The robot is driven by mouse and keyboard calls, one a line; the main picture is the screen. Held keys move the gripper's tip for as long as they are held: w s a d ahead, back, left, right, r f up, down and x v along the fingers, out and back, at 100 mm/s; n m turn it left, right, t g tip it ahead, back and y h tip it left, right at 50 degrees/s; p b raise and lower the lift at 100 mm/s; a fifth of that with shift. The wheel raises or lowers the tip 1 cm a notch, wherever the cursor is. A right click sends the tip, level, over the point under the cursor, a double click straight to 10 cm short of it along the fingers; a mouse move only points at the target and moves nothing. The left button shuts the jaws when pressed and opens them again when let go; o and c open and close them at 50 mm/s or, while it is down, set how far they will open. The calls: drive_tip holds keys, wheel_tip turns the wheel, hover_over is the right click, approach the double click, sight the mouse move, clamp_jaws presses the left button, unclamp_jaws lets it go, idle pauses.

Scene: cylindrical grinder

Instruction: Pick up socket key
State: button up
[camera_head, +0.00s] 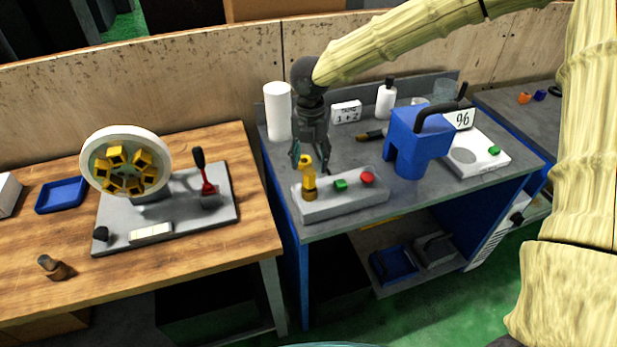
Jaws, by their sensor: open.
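A yellow upright piece (309,184), which looks like the socket key, stands at the left end of a grey control block (345,205) on the grey-topped bench. It has a narrower upper part and a wider base. My gripper (311,160) points down just above and around its upper part, with the fingers apart. Whether the fingers touch the yellow piece cannot be told from this view. The block also carries a green button (340,184) and a red button (367,177), to the right of the yellow piece.
A blue machine body (418,140) stands right of the block. A white roll (278,112), a small sign (346,112) and a white bottle (386,101) stand behind my gripper. At left, a wooden table (215,265) holds a wheel fixture (127,160) and a blue tray (61,194).

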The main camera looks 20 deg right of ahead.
sight(310, 171)
drive_tip(key=shift+w+f, duration=0.15)
drive_tip(key=shift+f, duration=0.6)
drive_tip(key=shift+s+f+p, duration=0.3)
drive_tip(key=shift+f+p, duration=0.15)
drive_tip(key=f, duration=0.1)
drive_tip(key=f+p, duration=0.1)
drive_tip(key=f, duration=0.1)
drive_tip(key=shift+s+a, duration=0.15)
drive_tip(key=shift+a, duration=0.1)
drive_tip(key=shift+d+f, duration=0.1)
drive_tip(key=shift+f, duration=0.55)
drive_tip(key=c, duration=1.2)
